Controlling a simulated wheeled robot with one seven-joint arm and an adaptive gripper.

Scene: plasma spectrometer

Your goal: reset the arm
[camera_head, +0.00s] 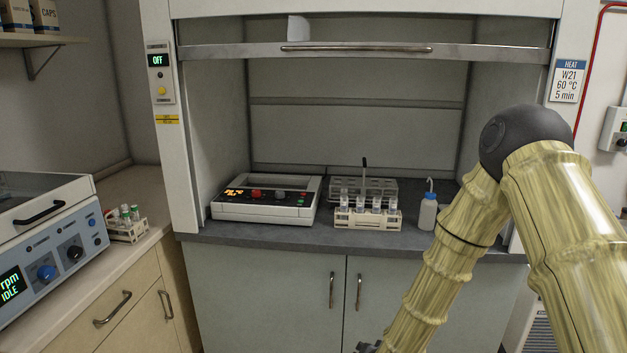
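My arm, with a bamboo-like surface and a dark joint, comes in from the right edge, bends at the upper right and runs down to the bottom middle. Its lower end leaves the picture at the bottom edge, where a small dark part shows. My gripper's fingers are not visible, so what they hold, if anything, is hidden. The arm passes in front of the right part of the fume hood (410,240) and its cabinet (268,290).
In the open hood stand a white device (262,212) with a lit display, tube racks (368,219) and a wash bottle (428,212). A centrifuge-like machine (50,235) reading "rpm IDLE" and a small tube rack (127,231) are on the left counter. The raised sash (360,48) spans the hood.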

